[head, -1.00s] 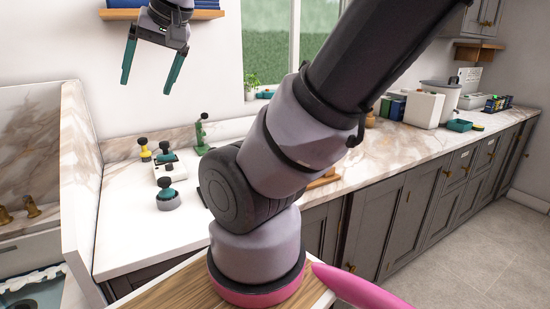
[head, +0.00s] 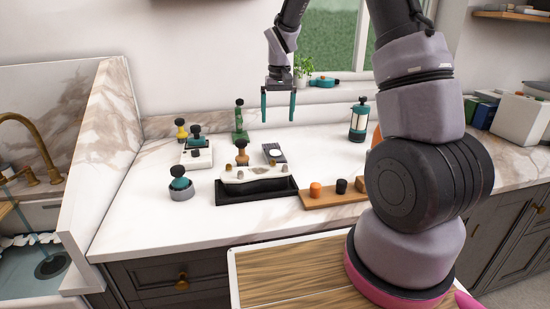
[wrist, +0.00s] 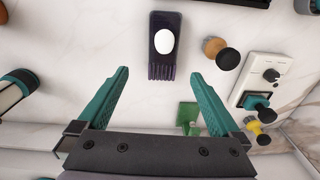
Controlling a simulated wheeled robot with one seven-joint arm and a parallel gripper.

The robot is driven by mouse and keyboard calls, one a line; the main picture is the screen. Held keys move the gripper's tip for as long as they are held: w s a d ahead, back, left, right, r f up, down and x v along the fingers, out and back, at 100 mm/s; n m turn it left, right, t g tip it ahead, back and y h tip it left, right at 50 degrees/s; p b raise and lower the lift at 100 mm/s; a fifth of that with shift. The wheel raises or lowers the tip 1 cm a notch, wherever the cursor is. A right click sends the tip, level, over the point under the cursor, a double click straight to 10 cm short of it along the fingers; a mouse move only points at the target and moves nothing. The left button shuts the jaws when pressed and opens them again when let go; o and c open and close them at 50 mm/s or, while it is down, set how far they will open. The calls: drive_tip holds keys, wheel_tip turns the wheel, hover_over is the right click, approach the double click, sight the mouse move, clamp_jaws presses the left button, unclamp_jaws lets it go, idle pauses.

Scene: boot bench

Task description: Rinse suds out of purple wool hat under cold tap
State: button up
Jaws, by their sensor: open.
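A brass tap (head: 32,145) stands over a sink (head: 52,262) at the left edge of the head view. White suds (head: 30,239) lie along the sink's rim. My gripper (head: 279,107) hangs open and empty above the back of the white counter. That piece lies on the counter, apart from the fingers, and also shows in the head view (head: 275,153).
A marble side wall (head: 105,150) separates the sink from the counter. Bare counter (head: 140,215) lies at the front left.

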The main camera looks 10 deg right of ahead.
hover_over(274, 152)
drive_tip(key=shift+g, duration=0.3)
drive_tip(key=f, duration=0.9)
drive_tip(key=shift+w+d, duration=0.1)
drive_tip(key=shift+w, duration=0.15)
drive_tip(key=shift+s+f, duration=0.2)
drive_tip(key=shift+f, duration=2.9)
drive_tip(key=shift+c, duration=0.3)
drive_tip(key=shift+r, duration=0.1)
drive_tip(key=c, duration=1.3)
